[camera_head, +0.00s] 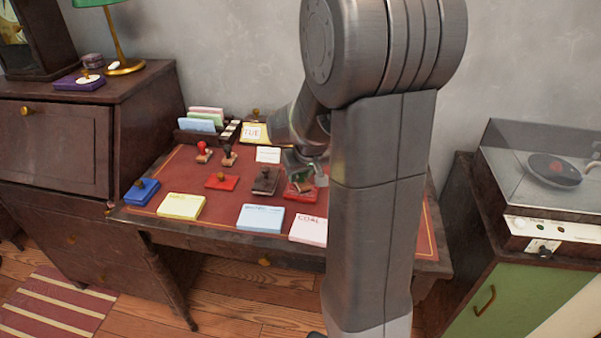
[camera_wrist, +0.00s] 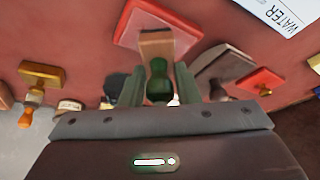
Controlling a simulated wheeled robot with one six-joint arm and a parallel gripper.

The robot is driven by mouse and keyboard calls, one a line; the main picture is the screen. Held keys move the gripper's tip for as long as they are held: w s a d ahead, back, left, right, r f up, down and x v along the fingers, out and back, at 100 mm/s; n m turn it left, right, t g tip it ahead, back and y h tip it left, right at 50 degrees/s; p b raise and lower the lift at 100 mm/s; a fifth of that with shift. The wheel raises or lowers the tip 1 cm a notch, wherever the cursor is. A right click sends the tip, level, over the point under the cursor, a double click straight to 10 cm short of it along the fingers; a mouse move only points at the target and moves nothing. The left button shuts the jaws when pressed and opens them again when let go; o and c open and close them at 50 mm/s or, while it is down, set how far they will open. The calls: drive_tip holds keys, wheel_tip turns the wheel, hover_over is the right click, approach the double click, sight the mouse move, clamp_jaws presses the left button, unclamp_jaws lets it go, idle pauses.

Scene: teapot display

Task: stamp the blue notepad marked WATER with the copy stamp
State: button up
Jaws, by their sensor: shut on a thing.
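The blue notepad (camera_head: 260,218) lies near the front edge of the desk; its WATER label shows at the top right of the wrist view (camera_wrist: 285,14). My gripper (camera_wrist: 159,86) is shut on a stamp with a green handle (camera_wrist: 158,88) and a wooden block (camera_wrist: 157,46). The stamp is at a red ink pad (camera_wrist: 150,22); I cannot tell whether it touches it. The pad also shows in the head view (camera_head: 300,196), right of and behind the blue notepad. The stamp's print is hidden, so I cannot read which stamp it is.
A yellow notepad (camera_head: 181,206) and a pink COAL notepad (camera_head: 308,229) flank the blue one. My arm hides the desk's right side.

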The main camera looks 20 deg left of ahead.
drive_tip(key=shift+f+b, duration=0.45)
drive_tip(key=shift+f, duration=0.1)
idle(1.7)
drive_tip(key=shift+r, duration=0.1)
drive_tip(key=shift+r+p, duration=2.75)
drive_tip(key=shift+r, duration=0.75)
drive_tip(key=shift+f, duration=0.1)
